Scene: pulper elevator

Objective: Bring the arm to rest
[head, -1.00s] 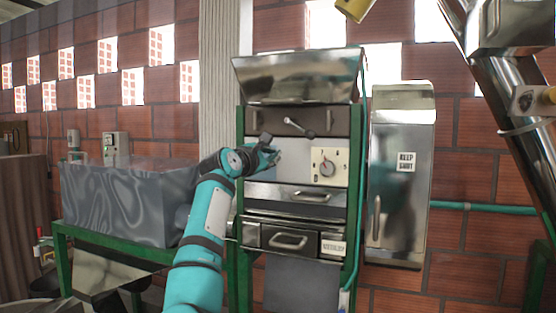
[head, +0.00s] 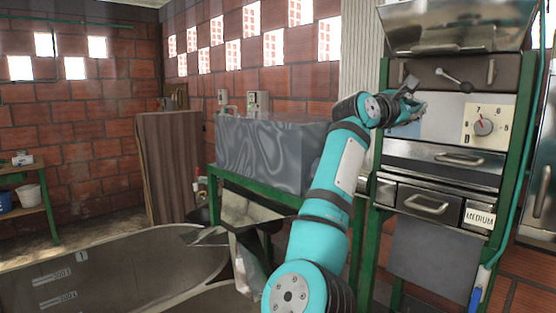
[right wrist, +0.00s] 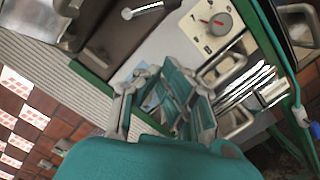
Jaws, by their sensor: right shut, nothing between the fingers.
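My right arm comes up from the bottom of the head view, and its gripper (head: 412,108) is in front of the machine's light grey panel, left of the dial. The same gripper (right wrist: 170,110) is shut and empty in the right wrist view. The machine (head: 440,150) has a green frame, a metal hopper on top, drawers with handles and a "MEDIUM" label. Its dial (head: 484,126) with a red pointer also shows in the right wrist view (right wrist: 213,24). Whether the gripper touches the panel I cannot tell. My left gripper is not in view.
A grey metal tank (head: 270,155) on a green stand is left of the machine. A large basin (head: 120,270) with level marks fills the lower left. A shelf with a white bucket (head: 30,196) stands at the far left. A tall brown panel (head: 170,165) leans near the wall corner.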

